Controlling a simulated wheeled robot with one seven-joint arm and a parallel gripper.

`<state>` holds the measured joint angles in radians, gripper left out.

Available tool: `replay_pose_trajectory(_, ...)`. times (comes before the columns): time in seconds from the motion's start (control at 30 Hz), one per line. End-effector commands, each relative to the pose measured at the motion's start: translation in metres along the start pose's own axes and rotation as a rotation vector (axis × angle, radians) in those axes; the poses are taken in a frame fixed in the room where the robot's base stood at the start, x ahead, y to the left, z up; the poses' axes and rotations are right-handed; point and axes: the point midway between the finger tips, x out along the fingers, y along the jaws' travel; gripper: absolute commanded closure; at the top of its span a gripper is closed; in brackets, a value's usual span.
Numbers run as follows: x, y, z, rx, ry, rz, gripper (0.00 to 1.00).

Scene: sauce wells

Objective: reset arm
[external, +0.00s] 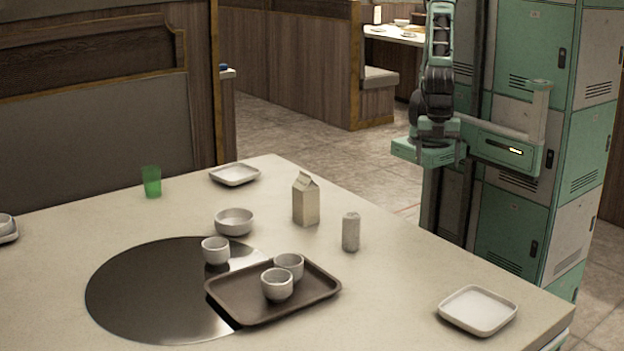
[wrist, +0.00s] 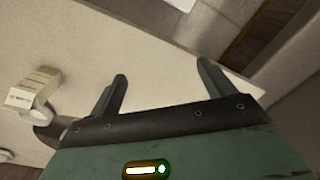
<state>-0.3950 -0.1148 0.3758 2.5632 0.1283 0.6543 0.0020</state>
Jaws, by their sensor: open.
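My gripper shows in the wrist view (wrist: 162,85), its two dark fingers well apart with nothing between them. In the external view my arm is folded beside my column, past the table's right edge, and the gripper end (external: 430,152) is off the tabletop. Its fingers are hard to make out there. It touches none of the tableware. The table (external: 370,305) also shows below the fingers in the wrist view.
A brown tray (external: 325,290) holds two white cups (external: 277,285). Another cup (external: 215,250) stands on the dark round plate (external: 140,290). A bowl (external: 234,221), carton (external: 306,200), shaker (external: 351,232), green glass (external: 151,182) and square dishes (external: 477,310) stand around.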

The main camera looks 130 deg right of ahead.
Motion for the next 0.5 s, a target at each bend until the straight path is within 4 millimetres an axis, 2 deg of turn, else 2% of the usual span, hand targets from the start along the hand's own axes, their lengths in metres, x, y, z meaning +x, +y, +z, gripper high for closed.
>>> replay_pose_trajectory(0.13, 0.000, 0.000, -0.001, 0.000, 0.000, -0.001, 0.18)
replay_pose_trajectory(0.23, -0.008, 0.000, -0.001, 0.000, 0.001, -0.001, 0.18)
replay_pose_trajectory(0.5, -0.051, -0.002, -0.003, -0.001, 0.001, -0.001, 0.18)
